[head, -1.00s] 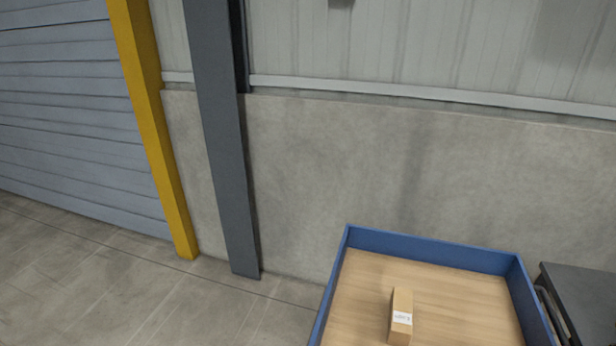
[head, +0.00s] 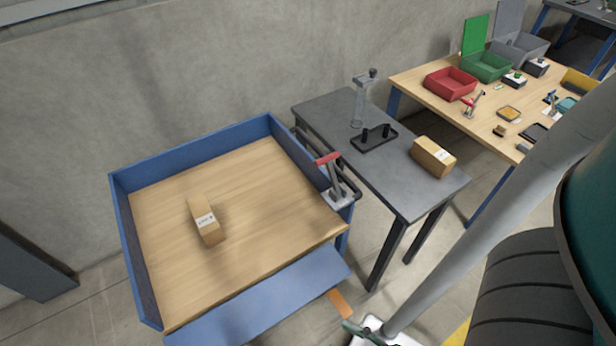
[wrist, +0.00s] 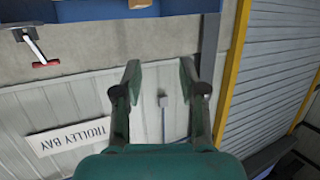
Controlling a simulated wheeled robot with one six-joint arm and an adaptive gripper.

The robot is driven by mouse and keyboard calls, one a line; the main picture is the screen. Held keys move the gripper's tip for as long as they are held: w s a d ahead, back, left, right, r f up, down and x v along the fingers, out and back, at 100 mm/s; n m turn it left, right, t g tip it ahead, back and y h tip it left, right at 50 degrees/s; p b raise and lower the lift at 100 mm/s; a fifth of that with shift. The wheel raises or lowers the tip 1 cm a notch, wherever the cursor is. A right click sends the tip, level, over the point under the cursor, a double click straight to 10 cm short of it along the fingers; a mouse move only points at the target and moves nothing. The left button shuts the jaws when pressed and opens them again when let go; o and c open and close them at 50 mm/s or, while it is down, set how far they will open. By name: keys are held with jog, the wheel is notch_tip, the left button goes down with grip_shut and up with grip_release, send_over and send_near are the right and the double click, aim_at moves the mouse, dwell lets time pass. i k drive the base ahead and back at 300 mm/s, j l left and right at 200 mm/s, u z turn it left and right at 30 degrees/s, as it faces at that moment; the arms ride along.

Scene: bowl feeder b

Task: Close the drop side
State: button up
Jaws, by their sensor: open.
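A blue trolley tray (head: 124,225) with a wooden floor has raised blue sides at the left, back and right. Its drop side (head: 260,303), a flat blue panel, is folded outward along the front edge, leaving that edge open. A red-handled lever (head: 328,159) stands on a bracket at the tray's right side; its red handle also shows in the wrist view (wrist: 46,64). My gripper (wrist: 160,68) is open and empty in the wrist view, apart from the tray edge. I cannot see its fingers in the head view.
A small carton (head: 206,222) lies on the tray floor. A grey table (head: 385,152) with another carton (head: 432,157) stands close to the right. A wooden workbench (head: 440,90) with coloured bins is further right. The wall is behind the tray.

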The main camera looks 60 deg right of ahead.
aim_at(244, 318)
jog(key=k+l, duration=0.1)
jog(key=l, duration=0.65)
jog(key=k+l+u, duration=0.1)
jog(key=l, duration=0.3)
jog(key=k+l, duration=0.15)
jog(key=l, duration=0.25)
jog(key=k+l, duration=0.1)
jog(key=l, duration=0.25)
jog(key=k+l+u, duration=0.1)
jog(key=l, duration=0.3)
jog(key=k+l, duration=0.5)
jog(key=k, duration=0.55)
jog(key=i+j+u, duration=0.3)
jog(key=i+j, duration=0.3)
